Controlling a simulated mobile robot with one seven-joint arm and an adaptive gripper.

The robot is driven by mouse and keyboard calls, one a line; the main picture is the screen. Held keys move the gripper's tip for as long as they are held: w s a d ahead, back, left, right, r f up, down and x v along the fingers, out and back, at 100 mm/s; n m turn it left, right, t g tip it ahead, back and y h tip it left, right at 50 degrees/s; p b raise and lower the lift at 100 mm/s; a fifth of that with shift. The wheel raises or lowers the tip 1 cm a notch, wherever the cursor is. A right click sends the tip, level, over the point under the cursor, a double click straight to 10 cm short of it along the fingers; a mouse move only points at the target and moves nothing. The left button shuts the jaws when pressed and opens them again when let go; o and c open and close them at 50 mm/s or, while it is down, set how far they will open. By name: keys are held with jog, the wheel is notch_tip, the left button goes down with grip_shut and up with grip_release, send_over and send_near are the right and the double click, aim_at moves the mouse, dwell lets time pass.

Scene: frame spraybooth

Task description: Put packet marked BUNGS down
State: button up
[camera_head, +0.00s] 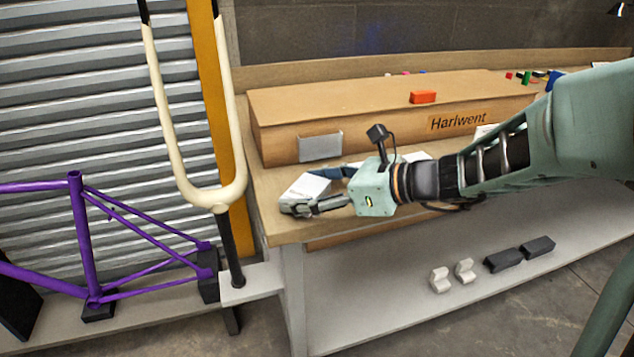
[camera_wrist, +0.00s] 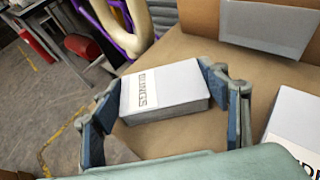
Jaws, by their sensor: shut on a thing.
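The packet marked BUNGS (camera_wrist: 165,86) is a white and grey block with a black-lettered label, seen in the wrist view between the two blue-padded fingers of my gripper (camera_wrist: 168,100). The fingers are shut on its two sides. In the head view my gripper (camera_head: 318,208) is at the left end of the wooden bench (camera_head: 275,225), near its front edge. A white packet (camera_head: 303,190) shows just behind the fingers there; its lettering cannot be read. I cannot tell whether the held packet touches the bench top.
A long wooden box marked Harlwent (camera_head: 380,115) stands behind, with a grey plate (camera_head: 320,147) on its front and an orange block (camera_head: 423,97) on top. Another white packet (camera_wrist: 292,125) lies to the right in the wrist view. A cream fork (camera_head: 160,110) and purple frame (camera_head: 82,235) stand left.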

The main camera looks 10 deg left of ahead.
jog(key=o, duration=1.2)
jog(key=shift+c, duration=0.2)
jog(key=shift+r, duration=0.15)
jog(key=shift+d+r, duration=0.2)
jog(key=shift+d, duration=0.1)
jog(key=p+v, duration=0.3)
jog(key=v, duration=0.8)
jog(key=shift+s+d, duration=0.15)
jog(key=shift+d, duration=0.05)
